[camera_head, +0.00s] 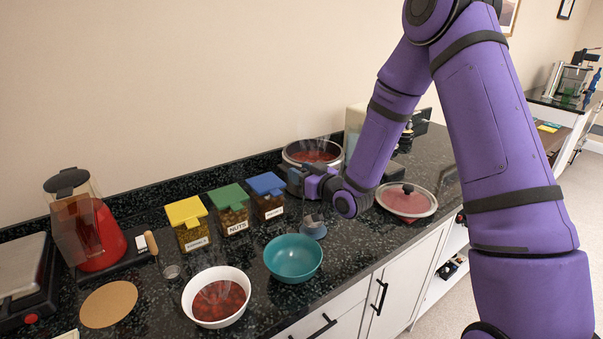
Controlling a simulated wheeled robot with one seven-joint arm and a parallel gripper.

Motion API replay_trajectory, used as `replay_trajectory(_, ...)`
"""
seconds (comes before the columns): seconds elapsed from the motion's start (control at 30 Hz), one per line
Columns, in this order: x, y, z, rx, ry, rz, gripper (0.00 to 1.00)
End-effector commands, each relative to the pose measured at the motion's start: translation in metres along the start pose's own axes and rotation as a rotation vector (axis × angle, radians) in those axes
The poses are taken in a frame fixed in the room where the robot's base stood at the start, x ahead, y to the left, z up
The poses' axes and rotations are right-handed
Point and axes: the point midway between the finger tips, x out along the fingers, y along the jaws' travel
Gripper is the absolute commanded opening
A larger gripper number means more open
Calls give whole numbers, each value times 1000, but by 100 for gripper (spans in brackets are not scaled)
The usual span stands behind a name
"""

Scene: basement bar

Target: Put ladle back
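A small metal cup-shaped tool with a wooden handle (152,243), which looks like a ladle or scoop, is at the left of the counter, its handle leaning up. My gripper (293,183) is beside the front left of the steaming pot of red soup (312,150). A small grey-blue piece (313,229) shows just below my gripper, behind the teal bowl; it may be a ladle's bowl, but I cannot tell whether my gripper holds it. My fingers are too small and partly hidden to read.
A white bowl of red soup (188,301) and an empty teal bowl (293,259) stand at the front. Yellow, green and blue-lidded jars (230,208) line the back. A glass lid (406,199) lies right. A red blender (100,245) and round cork mat (108,304) are left.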

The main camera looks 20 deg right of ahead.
Motion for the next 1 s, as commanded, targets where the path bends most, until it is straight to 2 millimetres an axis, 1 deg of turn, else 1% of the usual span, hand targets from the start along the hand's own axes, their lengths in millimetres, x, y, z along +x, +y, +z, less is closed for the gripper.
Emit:
replay_trajectory(0.17, -2, 0, -4, -1, 1, 1, 43)
replay_trajectory(0.27, -14, 1, -2, 0, -2, 1, 43)
replay_trajectory(0.5, -53, 0, -3, 0, -2, 1, 43)
replay_trajectory(0.63, -67, 0, -2, 0, -1, 1, 43)
replay_trajectory(0.8, -75, 0, -3, 0, 1, 0, 43)
replay_trajectory(0.9, -75, 0, -4, -3, -3, 1, 43)
replay_trajectory(1.0, -74, 1, -10, -22, -30, 7, 43)
